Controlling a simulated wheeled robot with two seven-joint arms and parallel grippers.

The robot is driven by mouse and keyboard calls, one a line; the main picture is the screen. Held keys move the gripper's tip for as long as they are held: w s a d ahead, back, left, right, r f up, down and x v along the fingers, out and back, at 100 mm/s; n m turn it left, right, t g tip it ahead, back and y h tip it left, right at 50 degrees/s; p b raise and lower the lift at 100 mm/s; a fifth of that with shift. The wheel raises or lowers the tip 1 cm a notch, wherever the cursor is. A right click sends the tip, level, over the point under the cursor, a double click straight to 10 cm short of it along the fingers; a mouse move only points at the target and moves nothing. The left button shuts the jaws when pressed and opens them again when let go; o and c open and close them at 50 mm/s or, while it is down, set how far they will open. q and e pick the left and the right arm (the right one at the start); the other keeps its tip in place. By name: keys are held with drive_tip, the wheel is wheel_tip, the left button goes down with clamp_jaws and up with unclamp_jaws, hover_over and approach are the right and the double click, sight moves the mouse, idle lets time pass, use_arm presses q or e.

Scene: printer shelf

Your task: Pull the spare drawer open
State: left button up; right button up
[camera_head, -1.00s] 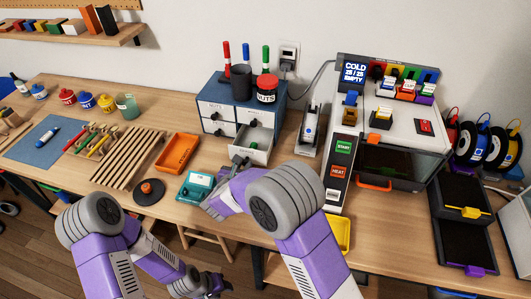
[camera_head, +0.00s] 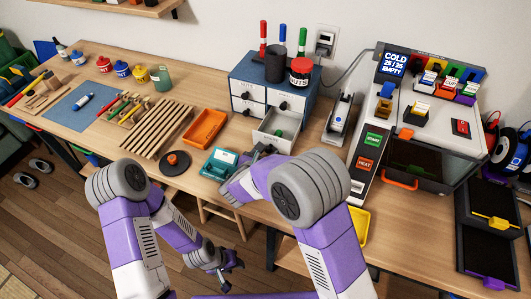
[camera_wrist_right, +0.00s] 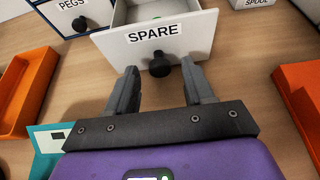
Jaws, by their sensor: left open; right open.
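The spare drawer (camera_head: 277,129) stands pulled out of the lower right of the blue cabinet (camera_head: 243,63), its inside visible from above. In the right wrist view its white front (camera_wrist_right: 190,32) reads SPARE, with a dark round knob (camera_wrist_right: 160,68) below the label. My right gripper (camera_wrist_right: 160,76) is open, its fingertips on either side of the knob; I cannot tell whether they touch it. In the head view the right gripper (camera_head: 258,153) is partly hidden by its wrist. My left gripper (camera_head: 229,270) is open and empty, low in front of the table.
A teal box (camera_head: 219,163) stands just left of the right gripper, with an orange tray (camera_head: 205,127) behind it. The printer (camera_head: 415,140) stands to the right, with a yellow bin (camera_head: 359,222) lower down. A black stapler-like device (camera_head: 338,120) stands right of the drawer.

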drive_tip(key=p+v, duration=0.1)
drive_tip(key=v, duration=0.6)
drive_tip(key=shift+s+a, duration=0.1)
drive_tip(key=shift+r, duration=0.1)
